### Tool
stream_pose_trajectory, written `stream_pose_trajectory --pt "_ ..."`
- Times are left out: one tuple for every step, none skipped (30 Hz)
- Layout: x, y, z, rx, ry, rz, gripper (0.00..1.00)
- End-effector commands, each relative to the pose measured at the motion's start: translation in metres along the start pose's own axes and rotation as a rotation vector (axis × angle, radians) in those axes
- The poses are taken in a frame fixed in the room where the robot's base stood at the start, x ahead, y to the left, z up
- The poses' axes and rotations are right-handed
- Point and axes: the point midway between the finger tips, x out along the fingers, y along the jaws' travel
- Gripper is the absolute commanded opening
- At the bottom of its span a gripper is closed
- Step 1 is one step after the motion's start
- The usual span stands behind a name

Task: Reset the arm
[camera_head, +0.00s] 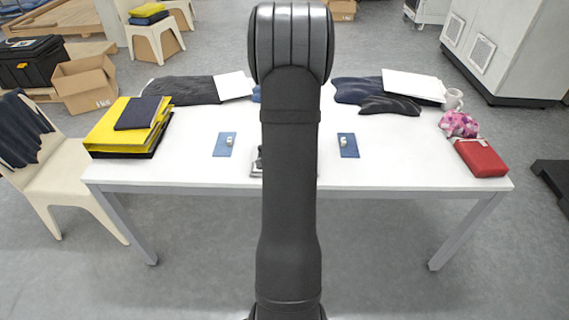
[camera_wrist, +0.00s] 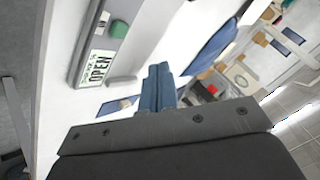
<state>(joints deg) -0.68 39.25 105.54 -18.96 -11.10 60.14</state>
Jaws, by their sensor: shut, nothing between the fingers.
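My arm (camera_head: 290,180) stands upright in the middle of the head view, and its gripper is hidden there. In the wrist view, my gripper (camera_wrist: 158,85) shows two blue fingers pressed together with nothing between them. A grey panel (camera_wrist: 100,45) with a label reading OPEN and a green button (camera_wrist: 119,29) lies beyond the fingertips to the upper left. The fingers look apart from it.
A chair (camera_head: 65,165) stands left. My arm hides the table's middle.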

Motion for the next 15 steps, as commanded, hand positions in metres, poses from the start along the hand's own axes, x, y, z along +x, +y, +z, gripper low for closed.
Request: stream_pose_trajectory --pt "0.000 0.000 0.000 0.000 0.000 0.000 0.00" --pt "0.001 0.001 0.001 0.000 0.000 0.000 0.00" --pt "0.002 0.001 0.001 0.000 -0.001 0.000 0.00" --pt "0.003 0.002 0.002 0.000 -0.001 0.001 0.00" --pt "0.004 0.003 0.003 0.000 -0.002 0.001 0.00" --pt "0.006 0.005 0.005 -0.001 -0.003 0.001 0.00" --pt "0.008 0.006 0.006 0.000 -0.003 0.001 0.00" --pt "0.011 0.008 0.008 0.001 -0.003 0.001 0.00" --pt "0.013 0.010 0.010 0.000 -0.002 0.002 0.00" --pt "0.008 0.005 0.005 -0.002 0.003 -0.002 0.00" --pt "0.004 0.002 0.002 -0.001 0.003 -0.002 0.00" --pt "0.000 -0.001 -0.001 -0.002 0.004 -0.002 0.00" --pt "-0.003 -0.003 -0.003 -0.001 0.004 -0.003 0.00" --pt "-0.007 -0.006 -0.006 -0.002 0.003 -0.003 0.00" --pt "-0.011 -0.008 -0.008 -0.002 0.003 -0.003 0.00"
